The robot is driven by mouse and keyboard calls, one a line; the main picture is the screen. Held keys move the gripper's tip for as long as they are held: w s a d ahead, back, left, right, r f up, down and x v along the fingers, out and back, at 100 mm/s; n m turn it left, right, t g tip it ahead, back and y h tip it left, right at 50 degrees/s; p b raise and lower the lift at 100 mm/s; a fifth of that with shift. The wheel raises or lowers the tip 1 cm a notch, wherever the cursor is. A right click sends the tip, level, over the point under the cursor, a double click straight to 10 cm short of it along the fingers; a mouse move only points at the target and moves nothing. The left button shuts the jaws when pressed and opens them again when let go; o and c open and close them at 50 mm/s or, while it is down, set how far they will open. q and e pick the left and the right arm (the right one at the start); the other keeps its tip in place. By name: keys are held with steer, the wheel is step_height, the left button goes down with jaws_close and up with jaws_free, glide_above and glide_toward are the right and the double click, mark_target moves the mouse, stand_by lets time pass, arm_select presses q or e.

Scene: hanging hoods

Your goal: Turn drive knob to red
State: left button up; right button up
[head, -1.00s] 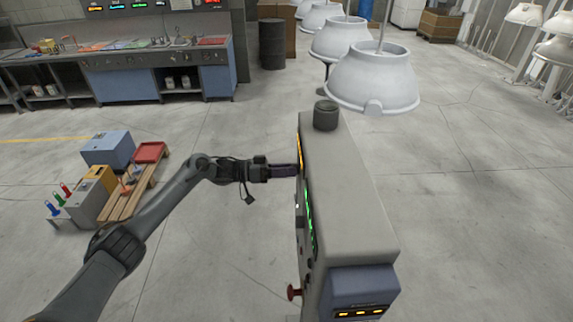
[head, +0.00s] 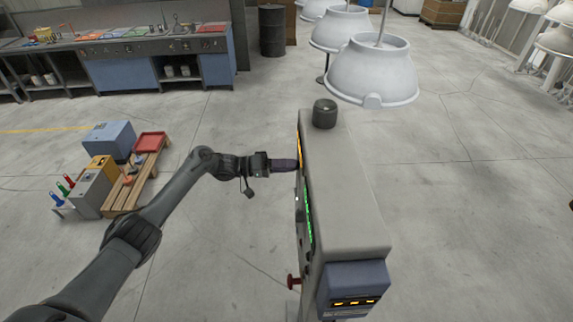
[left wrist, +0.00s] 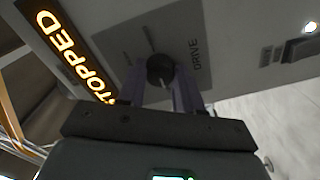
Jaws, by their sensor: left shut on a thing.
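The drive knob (left wrist: 160,68) is a small dark round knob on a grey plate marked DRIVE (left wrist: 196,50), in the left wrist view. A pale pointer line shows on it. My left gripper (left wrist: 163,80) is shut on the knob, with one purple finger on each side of it. In the head view my left gripper (head: 296,165) reaches the left side of the grey control cabinet (head: 345,190), and the cabinet's edge hides the knob. No red mark can be made out beside the knob. My right gripper is not in view.
An orange display (left wrist: 75,55) reads STOPPED beside the knob plate. A red push button (head: 293,282) sticks out low on the cabinet's left side. White hanging hoods (head: 371,72) are behind the cabinet. A wooden pallet (head: 137,180) with boxes stands at left.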

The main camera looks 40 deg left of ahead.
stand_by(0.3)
arm_select(q)
steer(key=o, duration=1)
steer(key=shift+o, duration=0.2)
steer(key=shift+a, duration=0.1)
steer(key=b+v, duration=0.2)
steer(key=v, duration=0.8)
steer(key=shift+s+a+b, duration=0.25)
steer(key=shift+b, duration=0.1)
